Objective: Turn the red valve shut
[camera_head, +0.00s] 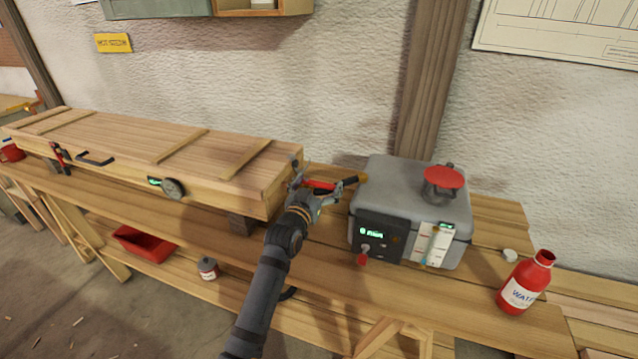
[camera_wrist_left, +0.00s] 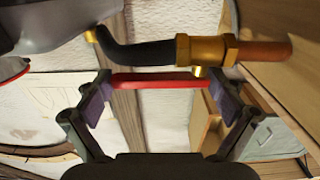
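The red valve's lever (camera_head: 320,185) is a narrow red bar by the brass fitting between the wooden box and the grey boiler. In the left wrist view the lever (camera_wrist_left: 160,82) lies across the picture, just below the brass fitting (camera_wrist_left: 207,50) and black hose (camera_wrist_left: 150,52). My left gripper (camera_head: 306,192) is at the lever. Its fingers (camera_wrist_left: 160,98) are spread wide, one near each end of the lever. I cannot tell whether they touch it. The gripper partly hides the valve in the head view. My right gripper is out of view.
The long wooden box (camera_head: 150,150) is left of the gripper on the bench. The grey boiler (camera_head: 410,190), with a red-topped cap (camera_head: 443,178), stands close on the right. A red water bottle (camera_head: 525,283) is farther right. A red tray (camera_head: 143,243) and small can (camera_head: 208,268) sit lower down.

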